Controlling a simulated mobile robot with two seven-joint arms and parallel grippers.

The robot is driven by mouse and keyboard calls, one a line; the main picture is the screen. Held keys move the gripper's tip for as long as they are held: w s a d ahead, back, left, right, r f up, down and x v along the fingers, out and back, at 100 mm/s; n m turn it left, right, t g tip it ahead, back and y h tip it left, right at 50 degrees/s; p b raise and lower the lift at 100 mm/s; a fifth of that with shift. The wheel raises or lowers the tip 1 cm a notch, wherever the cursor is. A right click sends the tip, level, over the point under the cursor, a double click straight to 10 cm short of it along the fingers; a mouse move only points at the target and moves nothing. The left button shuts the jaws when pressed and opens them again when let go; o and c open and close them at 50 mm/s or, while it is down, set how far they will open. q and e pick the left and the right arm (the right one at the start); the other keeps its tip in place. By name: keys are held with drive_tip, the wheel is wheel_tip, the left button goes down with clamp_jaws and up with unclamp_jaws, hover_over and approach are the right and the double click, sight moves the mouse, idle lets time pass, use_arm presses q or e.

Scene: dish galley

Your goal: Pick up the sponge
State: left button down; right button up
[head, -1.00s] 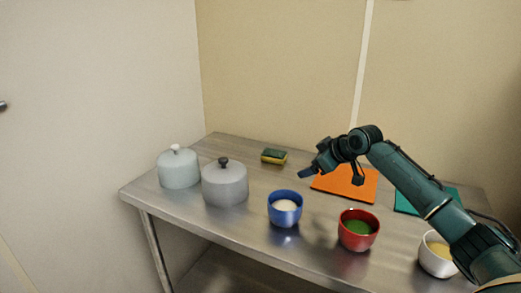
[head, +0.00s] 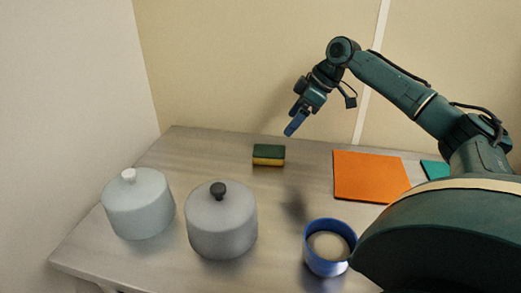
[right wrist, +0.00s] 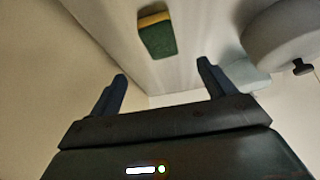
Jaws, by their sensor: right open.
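The sponge (head: 268,156), dark green on top and yellow below, lies flat on the metal table near its back edge. My right gripper (head: 295,124) is above the table, up and to the right of the sponge in the head view, apart from it. In the right wrist view the two fingers (right wrist: 163,84) are spread with nothing between them. The sponge (right wrist: 158,34) shows there beyond the fingertips, between their lines. My left gripper is not in view.
A pale lidded pot (head: 138,205) and a grey lidded pot (head: 222,222) stand left of centre. A blue bowl (head: 328,250) with pale contents stands at the front. An orange mat (head: 370,176) and a teal mat (head: 435,169) lie to the right. Bare table surrounds the sponge.

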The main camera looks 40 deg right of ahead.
sight(271, 150)
drive_tip(key=x, duration=1.2)
drive_tip(key=shift+s+d+f, duration=0.1)
drive_tip(key=shift+s, duration=0.1)
drive_tip(key=shift+c, duration=0.3)
drive_tip(key=c, duration=1)
wheel_tip(271, 150, up, 10)
drive_tip(key=shift+r+p, duration=0.1)
drive_tip(key=shift+p, duration=0.25)
drive_tip(key=o, duration=0.4)
drive_tip(key=c, duration=0.3)
drive_tip(key=shift+c, duration=0.2)
